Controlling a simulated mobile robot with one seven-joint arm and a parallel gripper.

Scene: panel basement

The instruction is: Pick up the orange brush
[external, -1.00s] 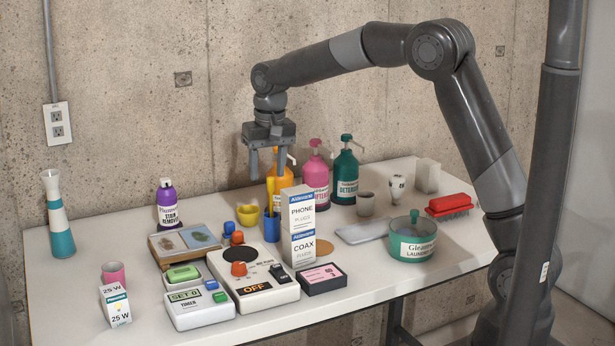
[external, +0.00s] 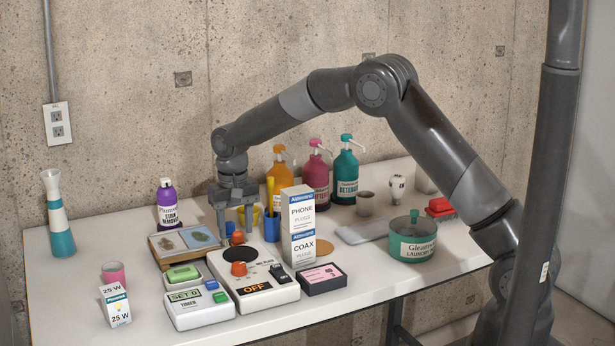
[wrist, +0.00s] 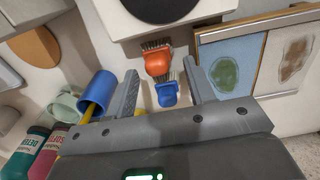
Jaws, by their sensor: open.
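The orange brush (wrist: 157,62) lies on the table with its bristles toward the hot plate, just beyond a blue brush (wrist: 167,92). In the external view the orange brush (external: 237,238) shows behind the hot plate, partly crowded by my gripper (external: 235,230). My gripper is open and empty, pointing down over the two brushes. In the wrist view the brushes appear between the two fingers of my gripper (wrist: 160,70). I cannot tell whether the fingertips reach down beside the orange brush.
The hot plate (external: 262,292) with an orange knob stands just in front. A board with two leaf-like patches (external: 177,254) is at the left. A blue cup (wrist: 97,92) with yellow items and a tall box (external: 300,226) stand at the right of the brushes in the external view.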

